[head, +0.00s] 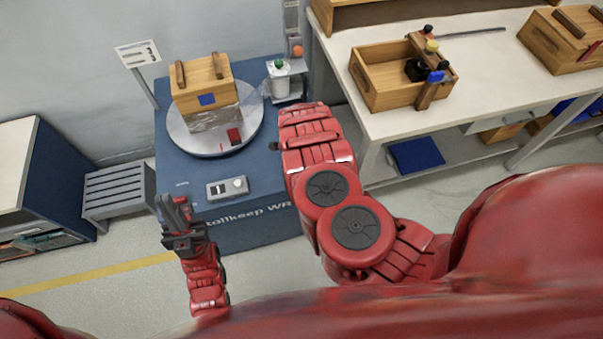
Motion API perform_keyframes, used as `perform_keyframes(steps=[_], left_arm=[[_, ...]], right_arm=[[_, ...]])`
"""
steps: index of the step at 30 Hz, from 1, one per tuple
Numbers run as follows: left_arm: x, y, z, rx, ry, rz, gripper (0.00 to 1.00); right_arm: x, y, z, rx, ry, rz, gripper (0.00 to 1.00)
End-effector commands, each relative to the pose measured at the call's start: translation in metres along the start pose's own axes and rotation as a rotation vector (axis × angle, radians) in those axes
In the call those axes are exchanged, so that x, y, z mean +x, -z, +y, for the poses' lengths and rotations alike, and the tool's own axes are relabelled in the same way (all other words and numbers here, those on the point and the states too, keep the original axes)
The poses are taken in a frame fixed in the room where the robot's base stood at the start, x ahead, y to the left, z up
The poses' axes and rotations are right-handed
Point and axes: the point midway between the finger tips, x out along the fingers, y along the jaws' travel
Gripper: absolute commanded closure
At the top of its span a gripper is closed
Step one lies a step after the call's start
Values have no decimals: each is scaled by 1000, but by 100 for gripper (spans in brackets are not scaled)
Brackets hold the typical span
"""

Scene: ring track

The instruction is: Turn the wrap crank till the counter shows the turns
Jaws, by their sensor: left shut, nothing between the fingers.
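The blue wrapping machine (173,155) carries a round grey turntable (186,144). A wooden crate (204,84) with a blue label sits on it, with clear film around its lower part. A small grey box (227,188) with a dark display and a round knob is on the machine's front; its reading is too small to tell. I cannot make out the crank; a small dark piece (274,146) shows beside my right arm. My left gripper (174,205) is shut and empty at the machine's front left corner. My right arm covers the machine's right side, and its gripper is hidden.
A sign (138,54) with dark marks stands at the back left. A film roll holder (279,80) stands behind the turntable. A white workbench (386,122) on the right holds an open wooden box (370,88). A grey slatted stand (116,190) is at the left.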

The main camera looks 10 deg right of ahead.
Motion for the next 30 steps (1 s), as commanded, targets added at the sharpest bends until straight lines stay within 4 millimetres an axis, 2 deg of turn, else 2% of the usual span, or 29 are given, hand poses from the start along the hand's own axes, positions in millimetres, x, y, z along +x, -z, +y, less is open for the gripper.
perform_keyframes(steps=[11,12,16,26,30], left_arm=[[0,0,0,0,0,0,100],[0,0,0,0,0,0,100],[0,0,0,0,0,0,100],[0,0,0,0,0,0,100],[1,0,0,0,0,0,100]], right_arm=[[2,1,3,-2,-6,4,100],[1,1,3,-2,-6,4,64],[1,0,2,-1,-4,2,40],[-1,-1,0,-1,0,0,40],[-12,-1,-1,0,3,0,40]])
